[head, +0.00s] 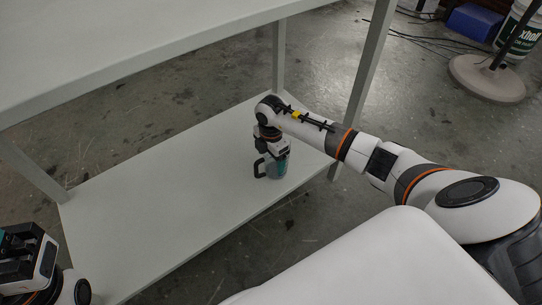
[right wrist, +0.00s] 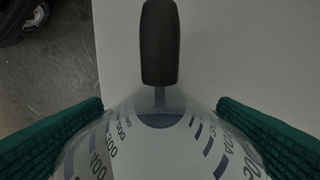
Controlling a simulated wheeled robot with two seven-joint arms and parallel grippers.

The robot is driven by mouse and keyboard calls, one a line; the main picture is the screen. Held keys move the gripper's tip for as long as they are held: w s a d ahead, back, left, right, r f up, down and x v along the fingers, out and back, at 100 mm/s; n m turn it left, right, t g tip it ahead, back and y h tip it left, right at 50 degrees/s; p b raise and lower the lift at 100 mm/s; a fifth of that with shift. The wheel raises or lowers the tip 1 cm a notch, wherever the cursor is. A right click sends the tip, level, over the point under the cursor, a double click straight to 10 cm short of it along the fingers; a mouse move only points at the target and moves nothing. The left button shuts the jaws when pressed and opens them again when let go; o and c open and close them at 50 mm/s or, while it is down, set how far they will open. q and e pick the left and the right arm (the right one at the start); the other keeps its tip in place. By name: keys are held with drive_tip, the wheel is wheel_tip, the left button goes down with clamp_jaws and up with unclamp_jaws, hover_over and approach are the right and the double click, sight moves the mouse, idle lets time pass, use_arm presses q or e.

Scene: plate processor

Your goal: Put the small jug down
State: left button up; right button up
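The small jug (head: 277,168) is a clear measuring jug with a dark handle, upright at the lower shelf (head: 150,210) near its right edge. Its base looks to be at the shelf surface, but I cannot tell if it bears on it. My right gripper (head: 276,158) points down around the jug's upper part. In the right wrist view, the jug (right wrist: 155,150) with its scale marks fills the space between the green fingers of the right gripper (right wrist: 160,112), which look closed on its sides. My left gripper (head: 22,250) is partly cut off at the lower left; its fingers are unclear.
A table leg (head: 368,60) stands behind my right arm. Most of the lower shelf left of the jug is clear. A round stand base (head: 487,80) and cables lie farther off on the floor.

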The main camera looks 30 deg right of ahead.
drive_tip(key=shift+o, duration=0.7)
